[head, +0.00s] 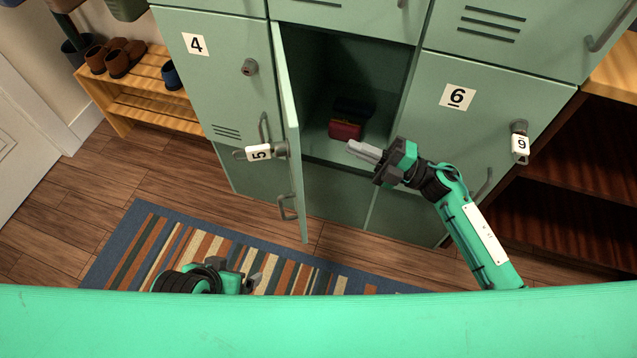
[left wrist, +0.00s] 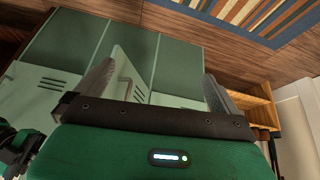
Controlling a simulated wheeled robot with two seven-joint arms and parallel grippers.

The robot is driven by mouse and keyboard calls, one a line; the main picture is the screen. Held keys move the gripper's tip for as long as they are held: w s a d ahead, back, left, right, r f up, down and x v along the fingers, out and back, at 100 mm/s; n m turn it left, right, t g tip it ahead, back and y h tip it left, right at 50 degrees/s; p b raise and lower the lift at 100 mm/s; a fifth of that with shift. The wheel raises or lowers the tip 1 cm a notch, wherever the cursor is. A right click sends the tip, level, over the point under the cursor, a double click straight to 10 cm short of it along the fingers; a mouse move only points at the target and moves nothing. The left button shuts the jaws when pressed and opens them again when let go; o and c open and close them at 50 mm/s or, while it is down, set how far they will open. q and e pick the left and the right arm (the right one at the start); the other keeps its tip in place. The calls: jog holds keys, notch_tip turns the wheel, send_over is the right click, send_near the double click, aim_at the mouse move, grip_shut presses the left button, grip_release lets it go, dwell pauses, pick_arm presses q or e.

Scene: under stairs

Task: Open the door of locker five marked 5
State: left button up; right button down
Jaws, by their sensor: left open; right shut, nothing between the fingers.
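The door of locker five (head: 291,130) stands open, swung out toward me between lockers 4 and 6, seen nearly edge-on. A tag marked 5 (head: 259,153) hangs at its lock, and a bar handle (head: 287,208) shows lower down. The locker's inside (head: 345,95) is exposed, with a red item (head: 346,129) on its floor. My right gripper (head: 352,148) is shut and empty in front of the opening, to the right of the door and apart from it. My left gripper (head: 252,282) is open, low over the rug. The open door also shows in the left wrist view (left wrist: 130,68).
Locker 4 (head: 213,75) is shut on the left. Locker 6 (head: 480,125) is shut on the right, with a tag at its lock. A wooden shoe rack (head: 150,95) stands at the left, and a striped rug (head: 165,245) lies on the floor.

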jog(key=s+f+n+g+h, duration=0.3)
jog(key=s+f+n+g, duration=0.1)
jog(key=n+g, duration=0.4)
pick_arm(q)
jog(key=shift+v, duration=0.8)
pick_arm(e)
jog(key=s+a+g, duration=0.1)
jog(key=a, duration=0.7)
jog(key=shift+s+a+m, duration=0.35)
jog(key=shift+m, duration=0.05)
jog(key=shift+r, duration=0.1)
pick_arm(q)
notch_tip(320, 180, down, 14)
jog(key=s+a+g+p, duration=0.1)
jog(key=g+p, duration=0.2)
jog(key=p, duration=0.4)
jog(key=shift+a+r+y, duration=0.2)
jog(key=shift+a+y, duration=0.05)
jog(key=shift+y, duration=0.15)
pick_arm(e)
jog(key=a+m+t, duration=0.4)
jog(key=a+t, duration=0.3)
jog(key=a, duration=0.8)
jog(key=shift+s+m, duration=0.3)
jog(key=shift+s, duration=0.15)
jog(key=shift+a, duration=0.1)
